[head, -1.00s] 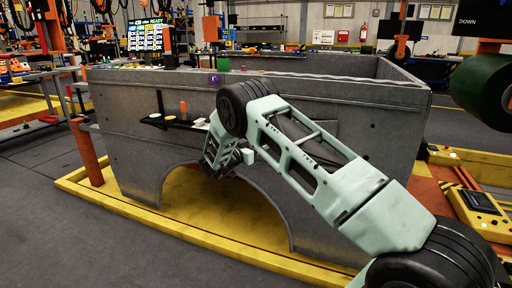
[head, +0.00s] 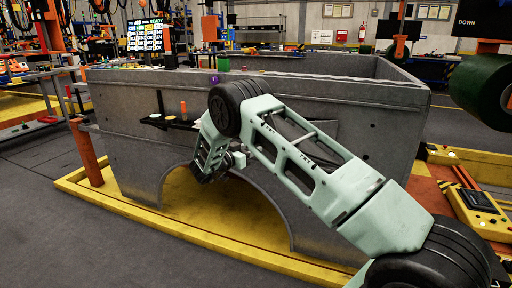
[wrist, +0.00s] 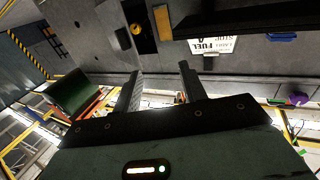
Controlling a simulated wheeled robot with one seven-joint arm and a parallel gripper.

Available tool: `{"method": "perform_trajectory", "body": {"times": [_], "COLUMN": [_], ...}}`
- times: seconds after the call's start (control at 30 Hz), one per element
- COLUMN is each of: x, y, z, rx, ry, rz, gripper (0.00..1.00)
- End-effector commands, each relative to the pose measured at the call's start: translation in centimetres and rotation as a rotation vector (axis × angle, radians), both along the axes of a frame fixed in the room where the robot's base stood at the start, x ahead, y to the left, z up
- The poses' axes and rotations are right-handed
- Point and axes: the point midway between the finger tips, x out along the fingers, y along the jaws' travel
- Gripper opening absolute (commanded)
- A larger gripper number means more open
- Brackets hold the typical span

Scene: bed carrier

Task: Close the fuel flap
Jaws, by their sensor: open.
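The fuel opening (wrist: 140,28) is a dark recess with a round yellow-orange cap (wrist: 136,29), in the upper part of the wrist view. A grey panel (wrist: 112,20) beside its left edge looks like the fuel flap, standing open. A white label reading FUEL (wrist: 212,45) is on the grey body panel, right of the opening. My gripper (wrist: 160,78) is open and empty, with its fingers apart below the opening in the wrist view. In the head view my arm hides the opening.
A black shelf (head: 180,124) with small items juts from the grey truck bed side (head: 130,150), left of my gripper. A yellow platform (head: 130,207) runs under the bed. An orange post (head: 88,155) stands at left. Clear floor lies in front.

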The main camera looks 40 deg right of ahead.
Motion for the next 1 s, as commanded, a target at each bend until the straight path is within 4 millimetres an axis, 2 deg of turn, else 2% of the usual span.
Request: {"method": "perform_trajectory", "body": {"times": [0.03, 0.2, 0.5, 0.7, 1.0], "x": [-0.1, -0.8, -1.8, -2.1, -2.1], "y": [1.4, 5.4, 11.5, 13.4, 13.7], "z": [0.0, 0.0, -0.1, -0.1, -0.1], "rx": [0.003, 0.003, 0.002, 0.001, 0.001], "ry": [0.0, 0.0, 0.0, 0.0, 0.0], "rz": [0.004, 0.004, 0.002, 0.001, 0.0], "gripper": [0.42, 0.42, 0.42, 0.42, 0.42]}}
